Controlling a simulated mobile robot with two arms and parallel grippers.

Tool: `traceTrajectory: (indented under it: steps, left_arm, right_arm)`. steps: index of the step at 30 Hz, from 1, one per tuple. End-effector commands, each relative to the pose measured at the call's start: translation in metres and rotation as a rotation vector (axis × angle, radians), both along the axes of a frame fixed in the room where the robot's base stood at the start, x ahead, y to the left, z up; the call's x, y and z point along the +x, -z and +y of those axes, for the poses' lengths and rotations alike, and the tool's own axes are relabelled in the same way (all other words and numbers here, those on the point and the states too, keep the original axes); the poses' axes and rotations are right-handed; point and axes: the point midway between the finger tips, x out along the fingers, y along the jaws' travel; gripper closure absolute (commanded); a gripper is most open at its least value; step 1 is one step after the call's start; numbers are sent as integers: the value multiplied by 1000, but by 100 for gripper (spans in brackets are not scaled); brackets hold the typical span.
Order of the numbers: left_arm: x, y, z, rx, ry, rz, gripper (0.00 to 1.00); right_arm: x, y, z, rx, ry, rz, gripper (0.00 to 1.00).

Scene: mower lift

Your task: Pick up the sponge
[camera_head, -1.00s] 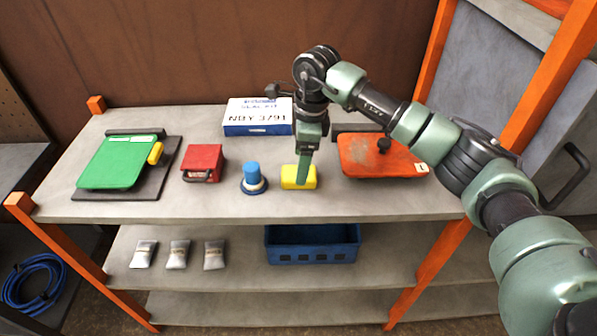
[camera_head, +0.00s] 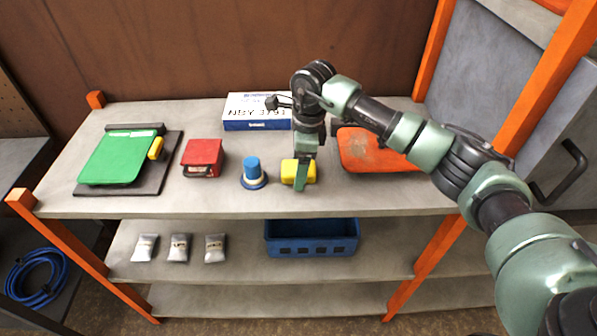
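The yellow sponge (camera_head: 309,171) lies on the grey top shelf of the workbench, near the middle of its front part. My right gripper (camera_head: 301,174) points down over the sponge. One green finger crosses the front of the sponge and its tip reaches the sponge's near lower edge. The other finger is hidden behind, so I cannot tell whether the gripper is open or shut on the sponge. My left gripper is not in view.
A blue knob-like object (camera_head: 253,172) stands close left of the sponge. A red box (camera_head: 202,157) and a green mower deck (camera_head: 122,160) are further left. An orange deck (camera_head: 372,152) is at right, a blue-white box (camera_head: 257,112) behind. A blue bin (camera_head: 312,247) sits below.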

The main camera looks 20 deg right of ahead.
Motion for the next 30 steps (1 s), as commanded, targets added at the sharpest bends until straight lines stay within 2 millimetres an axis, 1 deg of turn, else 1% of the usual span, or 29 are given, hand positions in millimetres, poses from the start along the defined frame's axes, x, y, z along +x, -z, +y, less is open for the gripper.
traceTrajectory:
  steps: [4, 13, 14, 15, 17, 18, 20, 21, 30]
  left_arm:
    - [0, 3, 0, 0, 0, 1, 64]
    - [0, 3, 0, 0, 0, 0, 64]
    - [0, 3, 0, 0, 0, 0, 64]
    - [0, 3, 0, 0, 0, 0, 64]
    - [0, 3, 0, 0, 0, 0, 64]
    - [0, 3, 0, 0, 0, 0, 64]
    - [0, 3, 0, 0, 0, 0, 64]
    - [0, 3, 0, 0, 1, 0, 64]
    - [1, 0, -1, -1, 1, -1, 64]
  right_arm:
    - [0, 2, 0, 0, 0, -1, 20]
    - [0, 2, 0, 0, 0, 0, 20]
    - [0, 2, 0, 0, 0, 0, 26]
    - [0, 2, 0, 0, 0, 0, 37]
    - [0, 2, 0, 0, 0, 0, 53]
    - [0, 2, 0, 0, 0, 0, 64]
    - [0, 2, 0, 0, 0, 0, 81]
    - [0, 2, 0, 0, 0, 0, 86]
    - [0, -1, 0, 0, 0, 0, 86]
